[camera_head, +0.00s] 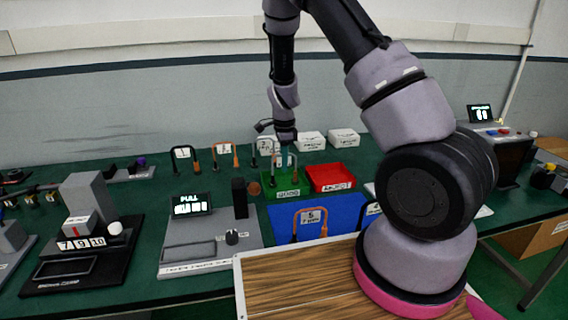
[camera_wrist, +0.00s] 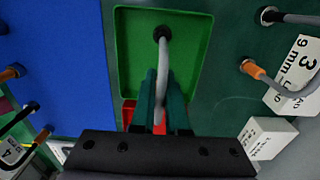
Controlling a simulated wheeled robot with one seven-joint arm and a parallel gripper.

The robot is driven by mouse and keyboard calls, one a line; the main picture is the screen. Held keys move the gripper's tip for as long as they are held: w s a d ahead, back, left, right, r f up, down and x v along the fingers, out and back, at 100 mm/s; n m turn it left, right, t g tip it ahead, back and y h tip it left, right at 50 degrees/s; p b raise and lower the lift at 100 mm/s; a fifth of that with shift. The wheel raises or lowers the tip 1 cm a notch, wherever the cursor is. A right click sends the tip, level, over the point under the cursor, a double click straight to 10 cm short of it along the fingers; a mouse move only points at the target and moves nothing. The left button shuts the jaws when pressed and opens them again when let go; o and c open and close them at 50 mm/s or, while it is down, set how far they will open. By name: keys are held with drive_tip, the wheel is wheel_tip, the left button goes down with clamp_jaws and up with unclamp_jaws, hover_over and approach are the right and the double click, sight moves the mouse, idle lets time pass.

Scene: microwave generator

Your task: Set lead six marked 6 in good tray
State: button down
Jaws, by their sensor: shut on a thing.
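My gripper (camera_wrist: 163,108) is shut on a grey lead (camera_wrist: 165,62) with a dark end. In the wrist view the lead arches between the fingers, with its dark end over the green tray floor; I cannot tell whether it touches. No number on this lead can be read. The green good tray (camera_wrist: 120,60) lies directly below the gripper. In the head view my gripper (camera_head: 286,158) is low over the green tray (camera_head: 270,188), whose front label (camera_head: 288,193) reads GOOD.
A red tray (camera_head: 330,172) adjoins the green one on the right. A blue mat (camera_head: 275,222) in front carries leads marked 5 (camera_head: 311,217) and 4 (camera_head: 373,209). More tagged leads stand behind, including one marked 3 (camera_wrist: 298,70). White boxes (camera_head: 343,137) stand at the back.

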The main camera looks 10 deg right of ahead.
drive_tip(key=shift+f, duration=0.15)
drive_tip(key=c, duration=0.9)
unclamp_jaws()
wheel_tip(320, 180, up, 13)
drive_tip(key=shift+f, duration=0.2)
drive_tip(key=s+d+r+n+t+y, duration=0.1)
drive_tip(key=s+d+r+n, duration=0.15)
drive_tip(key=s+r, duration=0.45)
drive_tip(key=s+d+r+n+t+y, duration=0.1)
drive_tip(key=s+r+n+t+y, duration=0.2)
drive_tip(key=r, duration=0.7)
drive_tip(key=s+r+n+t, duration=0.1)
drive_tip(key=s+r+n, duration=0.1)
drive_tip(key=s, duration=0.3)
drive_tip(key=s+d+r+n+t+h, duration=0.1)
drive_tip(key=s+r+n, duration=0.2)
drive_tip(key=s, duration=0.2)
drive_tip(key=s+d+r+n+t+h, duration=0.1)
drive_tip(key=s+r+n, duration=0.2)
drive_tip(key=s, duration=0.3)
drive_tip(key=shift+s+d+r+n, duration=0.1)
drive_tip(key=shift+d+r+n, duration=0.05)
drive_tip(key=shift+r+n, duration=0.15)
